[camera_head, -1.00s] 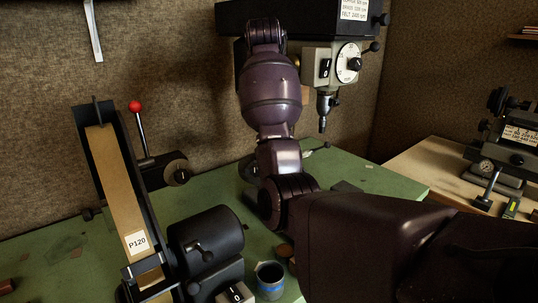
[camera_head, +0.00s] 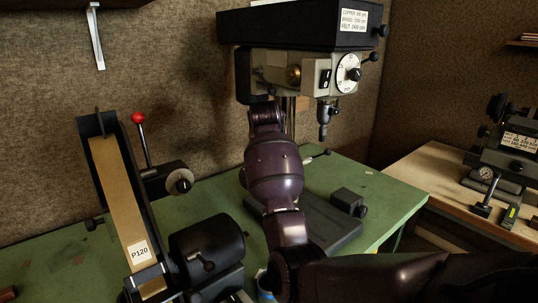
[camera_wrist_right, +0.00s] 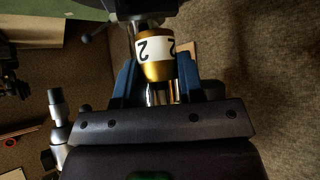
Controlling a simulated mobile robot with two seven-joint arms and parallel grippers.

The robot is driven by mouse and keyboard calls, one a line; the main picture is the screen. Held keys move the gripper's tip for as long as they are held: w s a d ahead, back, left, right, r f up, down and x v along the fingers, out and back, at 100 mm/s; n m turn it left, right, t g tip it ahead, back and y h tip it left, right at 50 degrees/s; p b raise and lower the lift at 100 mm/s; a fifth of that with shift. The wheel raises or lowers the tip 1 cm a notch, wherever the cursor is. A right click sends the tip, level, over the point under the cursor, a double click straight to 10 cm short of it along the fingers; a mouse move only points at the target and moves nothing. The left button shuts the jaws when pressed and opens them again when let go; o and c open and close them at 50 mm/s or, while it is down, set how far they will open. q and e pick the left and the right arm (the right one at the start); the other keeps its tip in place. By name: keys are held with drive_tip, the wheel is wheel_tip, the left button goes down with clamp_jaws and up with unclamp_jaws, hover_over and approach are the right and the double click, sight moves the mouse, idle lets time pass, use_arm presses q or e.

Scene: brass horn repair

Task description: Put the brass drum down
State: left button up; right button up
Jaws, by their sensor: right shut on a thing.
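In the right wrist view, the brass drum (camera_wrist_right: 160,71) is a gold cylinder with a white band marked "2". It sits between the two blue fingers of my right gripper (camera_wrist_right: 157,60), which is shut on it. A dark body (camera_wrist_right: 140,8) lies just beyond the drum's far end; I cannot tell whether they touch. In the head view, my purple right arm comes in from the lower right and ends in front of the drill press (camera_head: 300,30). The right gripper and drum cannot be made out there. My left gripper is not in view.
A belt sander (camera_head: 122,200) marked P120, with a red-knobbed lever (camera_head: 138,118), stands left on the green bench (camera_head: 385,190). A small dark block (camera_head: 348,201) lies by the drill press base. A wooden table (camera_head: 425,180) with another machine is at right. Bare bench shows at front right.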

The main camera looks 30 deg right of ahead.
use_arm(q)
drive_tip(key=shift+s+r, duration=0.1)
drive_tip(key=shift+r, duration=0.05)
use_arm(e)
drive_tip(key=shift+f, duration=2.05)
drive_tip(key=o, duration=1)
drive_tip(key=shift+f, duration=0.15)
drive_tip(key=shift+o, duration=0.2)
drive_tip(key=shift+r, duration=0.25)
use_arm(q)
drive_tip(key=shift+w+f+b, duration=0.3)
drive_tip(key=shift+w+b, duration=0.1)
drive_tip(key=shift+b, duration=0.25)
use_arm(e)
drive_tip(key=v, duration=1.2)
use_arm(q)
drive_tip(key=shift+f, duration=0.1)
use_arm(e)
drive_tip(key=shift+f, duration=0.1)
drive_tip(key=shift+s, duration=0.1)
